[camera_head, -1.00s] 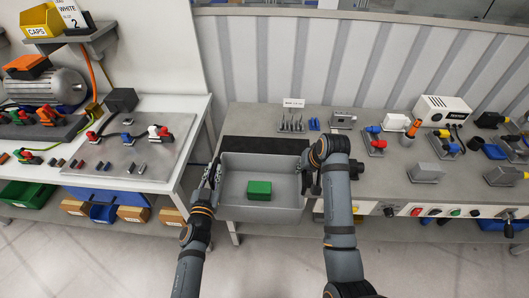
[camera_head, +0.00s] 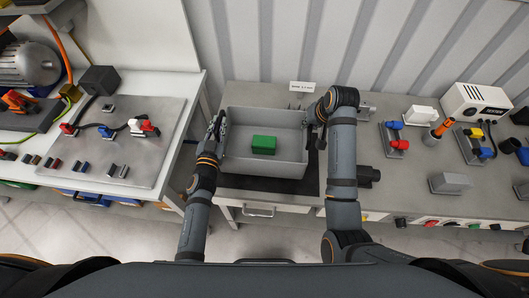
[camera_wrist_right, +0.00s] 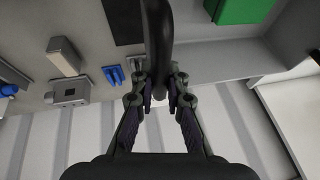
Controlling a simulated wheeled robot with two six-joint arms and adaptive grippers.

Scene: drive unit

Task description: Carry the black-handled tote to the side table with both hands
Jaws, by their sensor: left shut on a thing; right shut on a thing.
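The grey tote (camera_head: 265,169) is over the grey bench, level in the head view, with a green block (camera_head: 263,145) inside it. My left gripper (camera_head: 218,128) is at the tote's left side, shut on its left handle, which is mostly hidden. My right gripper (camera_head: 314,112) is at the right side. In the right wrist view its fingers (camera_wrist_right: 160,88) are shut on the black handle (camera_wrist_right: 157,40). A black mat (camera_head: 268,185) shows below the tote's near side. I cannot tell whether the tote touches the bench.
On the left, a white table (camera_head: 188,140) carries a grey plate (camera_head: 120,150) with clamps and connectors. A small sign (camera_head: 302,86) stands behind the tote. To the right, the bench holds a grey block (camera_head: 450,183), connectors and a white box (camera_head: 478,101). A corrugated wall closes off the back.

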